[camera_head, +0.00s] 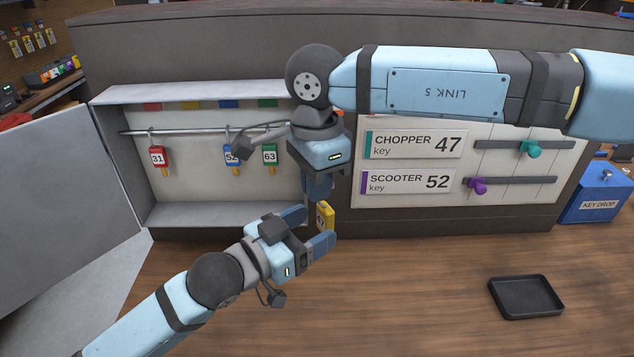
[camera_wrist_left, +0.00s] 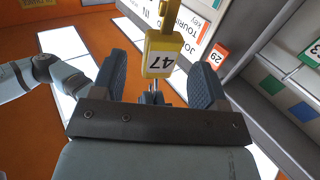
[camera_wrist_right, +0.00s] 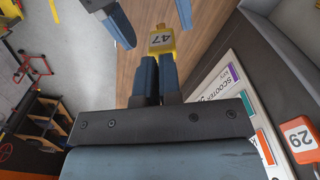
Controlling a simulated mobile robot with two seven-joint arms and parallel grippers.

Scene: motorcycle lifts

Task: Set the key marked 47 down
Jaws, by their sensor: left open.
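The key marked 47 has a yellow tag (camera_head: 325,216) and hangs just below my right gripper (camera_head: 318,188), above the wooden counter. In the right wrist view my right fingers (camera_wrist_right: 156,78) are close together, shut on the key's near end, with the tag (camera_wrist_right: 161,42) beyond the tips. My left gripper (camera_head: 309,227) is open, with its fingers on either side of the tag. In the left wrist view the tag (camera_wrist_left: 162,57) shows between the spread left fingers (camera_wrist_left: 160,75); I see no clear contact.
A black tray (camera_head: 527,297) lies empty on the counter at right. A blue key drop box (camera_head: 597,203) stands behind it. The open key cabinet (camera_head: 195,214) holds hanging keys 31 (camera_head: 157,157), 52 (camera_head: 232,155) and 63 (camera_head: 270,156). The front middle counter is clear.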

